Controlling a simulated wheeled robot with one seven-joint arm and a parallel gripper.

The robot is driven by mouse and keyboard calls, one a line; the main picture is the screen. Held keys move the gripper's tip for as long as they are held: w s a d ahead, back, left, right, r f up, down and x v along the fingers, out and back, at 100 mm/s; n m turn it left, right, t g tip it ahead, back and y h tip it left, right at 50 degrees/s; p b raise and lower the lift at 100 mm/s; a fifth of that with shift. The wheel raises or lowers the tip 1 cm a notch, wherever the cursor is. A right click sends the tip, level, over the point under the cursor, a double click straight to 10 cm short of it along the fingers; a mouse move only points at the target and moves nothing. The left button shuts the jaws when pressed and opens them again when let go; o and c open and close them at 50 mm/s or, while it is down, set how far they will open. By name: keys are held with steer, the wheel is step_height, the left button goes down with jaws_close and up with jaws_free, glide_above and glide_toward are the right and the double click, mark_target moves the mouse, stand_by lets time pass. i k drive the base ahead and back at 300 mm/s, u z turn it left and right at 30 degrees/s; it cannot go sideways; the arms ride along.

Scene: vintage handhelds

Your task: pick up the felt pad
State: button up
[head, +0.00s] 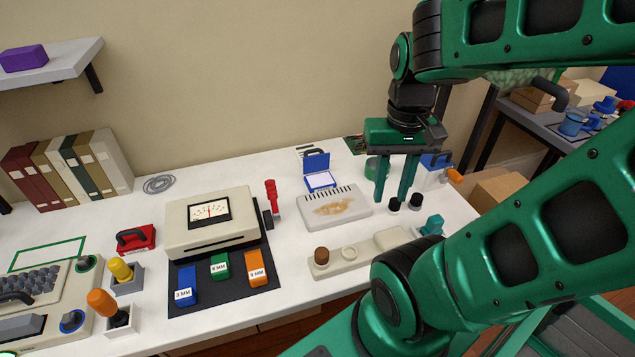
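My gripper (392,196) points down over the right part of the white table, its two green fingers apart with a gap between them. No object shows between the fingers. I cannot tell for sure which thing is the felt pad. One candidate is the red block with a black arched handle (135,239), lying left of the cream meter box. Another is the white pad in the open blue case (320,181), left of my gripper. A dark flat mat (212,304) lies under the blue, green and orange blocks at front centre. My gripper is apart from all of these.
A grey-white box with a brown stain (335,207) stands left of my gripper. Small black knobs (415,203) and a green round thing (371,167) are close to the fingers. The cream meter box (211,236) and a keyboard machine (42,290) stand further left.

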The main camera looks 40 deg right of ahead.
mark_target(434, 224)
steer(key=k, duration=0.5)
steer(key=z, duration=1.2)
steer(key=i, duration=0.45)
steer(key=u, duration=0.15)
